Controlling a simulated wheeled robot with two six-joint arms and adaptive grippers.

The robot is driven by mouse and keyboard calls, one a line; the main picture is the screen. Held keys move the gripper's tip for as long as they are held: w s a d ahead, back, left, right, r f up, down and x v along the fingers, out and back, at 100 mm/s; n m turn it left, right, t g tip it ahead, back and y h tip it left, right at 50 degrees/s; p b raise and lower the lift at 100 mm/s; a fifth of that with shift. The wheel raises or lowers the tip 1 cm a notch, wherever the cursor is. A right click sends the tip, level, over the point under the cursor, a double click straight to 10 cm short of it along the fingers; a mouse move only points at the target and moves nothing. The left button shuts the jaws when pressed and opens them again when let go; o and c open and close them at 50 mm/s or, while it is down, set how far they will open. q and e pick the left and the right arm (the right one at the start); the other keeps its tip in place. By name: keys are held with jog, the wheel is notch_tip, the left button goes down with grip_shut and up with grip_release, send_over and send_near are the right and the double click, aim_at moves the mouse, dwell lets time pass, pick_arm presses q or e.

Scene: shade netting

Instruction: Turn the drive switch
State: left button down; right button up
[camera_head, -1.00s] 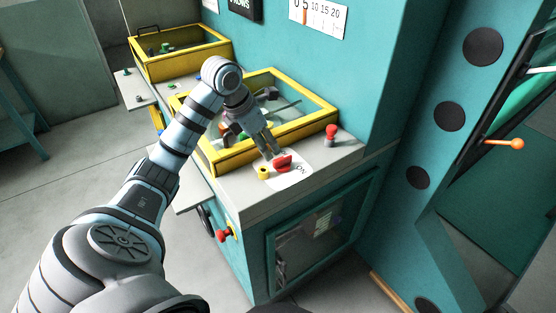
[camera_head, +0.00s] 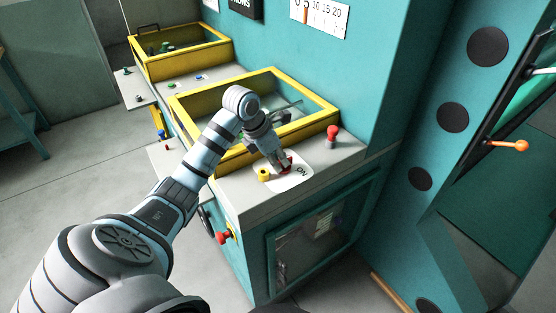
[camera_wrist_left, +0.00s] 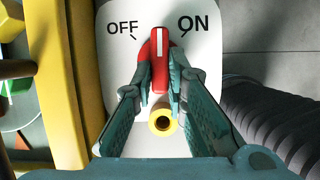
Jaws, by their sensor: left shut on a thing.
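The drive switch (camera_wrist_left: 160,58) is a red knob with a white stripe on a white plate (camera_wrist_left: 118,75) marked OFF and ON. In the left wrist view its stripe points straight up, between the two marks. My left gripper (camera_wrist_left: 158,82) is shut on the knob, one finger on each side. In the head view the red switch (camera_head: 287,164) is partly hidden by my left gripper (camera_head: 282,166), which comes down on it from above. My right gripper is in neither view.
A yellow ring-topped knob (camera_head: 264,174) stands beside the switch. A red knob (camera_head: 332,133) stands at the counter's right corner. A yellow-framed bin (camera_head: 322,120) lies behind my wrist. Another red knob (camera_head: 223,237) is on the cabinet front, and an orange-tipped lever (camera_head: 519,146) is at right.

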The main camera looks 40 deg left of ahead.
pick_arm(q)
jog(key=shift+m, duration=0.5)
jog(key=m, duration=0.1)
jog(key=m+h+b, duration=0.1)
jog(key=shift+w+a+f+m+g+b, duration=0.1)
jog(key=shift+w+a+m+g+b, duration=0.1)
jog(key=shift+m+g+b, duration=0.15)
jog(key=shift+w+a+m+g+h+b, duration=0.15)
jog(key=shift+m+g+h, duration=0.25)
jog(key=shift+m, duration=0.8)
jog(key=shift+m+g+h+b, duration=0.25)
jog(key=shift+m+g+h, duration=0.15)
jog(key=shift+m, duration=0.75)
jog(key=c, duration=1.6)
grip_release()
